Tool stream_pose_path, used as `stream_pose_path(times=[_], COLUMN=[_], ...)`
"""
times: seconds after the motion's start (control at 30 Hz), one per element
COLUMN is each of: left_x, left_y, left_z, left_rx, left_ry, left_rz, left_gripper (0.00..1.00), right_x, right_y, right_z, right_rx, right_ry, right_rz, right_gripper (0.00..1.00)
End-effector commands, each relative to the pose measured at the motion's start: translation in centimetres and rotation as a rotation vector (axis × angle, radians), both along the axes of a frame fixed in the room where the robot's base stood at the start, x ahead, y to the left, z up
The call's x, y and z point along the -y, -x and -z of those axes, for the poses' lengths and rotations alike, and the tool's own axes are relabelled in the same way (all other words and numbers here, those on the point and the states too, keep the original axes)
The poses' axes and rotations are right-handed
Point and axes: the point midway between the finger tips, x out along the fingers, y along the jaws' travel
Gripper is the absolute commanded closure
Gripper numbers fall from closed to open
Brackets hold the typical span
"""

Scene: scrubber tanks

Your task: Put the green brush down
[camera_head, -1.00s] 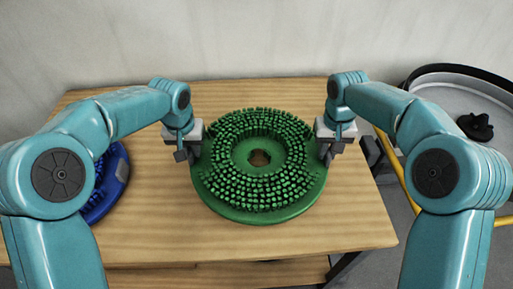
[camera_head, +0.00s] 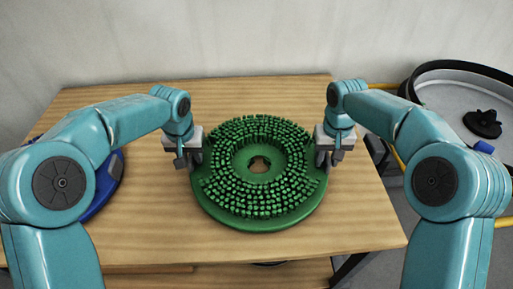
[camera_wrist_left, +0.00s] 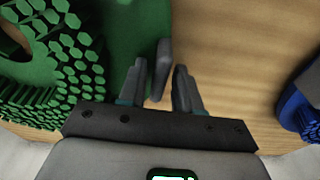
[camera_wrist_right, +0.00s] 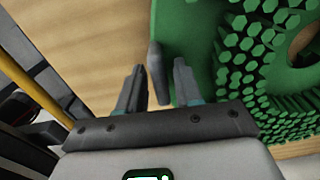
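The round green brush (camera_head: 258,220) lies bristles up near the middle of the wooden table and appears to rest on it. It also shows in the left wrist view (camera_wrist_left: 128,40) and the right wrist view (camera_wrist_right: 190,35). My left gripper (camera_head: 188,162) is at its left rim and my right gripper (camera_head: 330,157) at its right rim. In each wrist view a small grey upright piece, perhaps a handle, stands between the spread fingers, with gaps on both sides. Its joint to the brush is not clear.
The wooden table (camera_head: 350,215) is bare in front of and behind the brush. A blue brush (camera_head: 112,180) lies at the left, partly behind my left arm. A round grey tank (camera_head: 440,98) with a dark rim and yellow rail stands at the right beyond the table.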

Motion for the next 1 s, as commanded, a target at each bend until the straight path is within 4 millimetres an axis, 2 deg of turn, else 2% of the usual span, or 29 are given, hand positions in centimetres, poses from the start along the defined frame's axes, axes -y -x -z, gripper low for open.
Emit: stream_pose_path(times=[0.37,0.47,0.8,1.0], left_x=[0.0,0.1,0.1,0.1], left_y=[0.1,0.2,1.3,1.7], left_z=[-0.5,-1.9,-9.3,-11.6], left_rx=[0.000,0.003,0.003,0.001], left_ry=[0.000,0.001,0.002,0.001], left_rz=[0.000,0.000,0.000,0.000], left_gripper=[0.55,0.55,0.55,0.55], right_x=[0.0,0.0,0.0,0.0], right_y=[0.0,0.0,0.0,0.0], right_z=[-0.2,-0.2,-0.1,-0.2], right_rx=[0.000,0.000,0.000,0.000], right_ry=[0.000,0.000,0.000,0.000], right_rz=[0.000,0.000,0.000,0.000], right_gripper=[0.55,0.55,0.55,0.55])
